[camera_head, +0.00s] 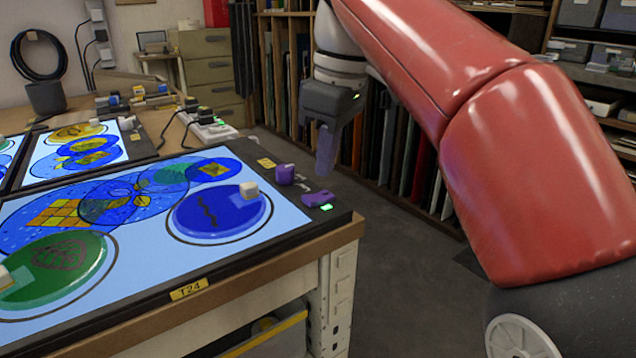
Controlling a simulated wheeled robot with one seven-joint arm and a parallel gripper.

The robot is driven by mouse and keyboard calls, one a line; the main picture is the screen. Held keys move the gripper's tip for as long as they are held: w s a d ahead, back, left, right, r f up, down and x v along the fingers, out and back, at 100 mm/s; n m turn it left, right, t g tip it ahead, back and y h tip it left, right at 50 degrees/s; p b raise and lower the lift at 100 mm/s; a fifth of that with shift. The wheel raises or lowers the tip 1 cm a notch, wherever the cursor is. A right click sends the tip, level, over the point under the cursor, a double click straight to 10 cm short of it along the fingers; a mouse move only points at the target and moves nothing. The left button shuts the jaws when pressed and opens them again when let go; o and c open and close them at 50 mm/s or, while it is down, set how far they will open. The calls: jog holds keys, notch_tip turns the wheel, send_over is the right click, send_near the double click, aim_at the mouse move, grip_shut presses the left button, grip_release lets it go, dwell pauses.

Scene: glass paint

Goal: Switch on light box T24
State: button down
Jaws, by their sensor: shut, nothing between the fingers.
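Light box T24 (150,262) lies on the workbench at left, with a yellow "T24" label (189,289) on its front edge. Its panel glows pale blue under painted glass pieces. At its right end, the dark frame carries a purple knob (284,174), a purple rocker-like switch (316,199) and a small lit green indicator (326,207). My gripper (326,172) is shut and empty. It points down, above and behind the switch in the picture, apparently not touching it.
A second lit box (80,148) lies farther back on the bench. A white power strip (212,130) with plugs stands behind T24. Racks of upright sheets (385,150) stand at the back. The floor (400,270) right of the bench is clear. My red arm covers the right side.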

aim_at(326, 194)
jog(key=shift+r, duration=2)
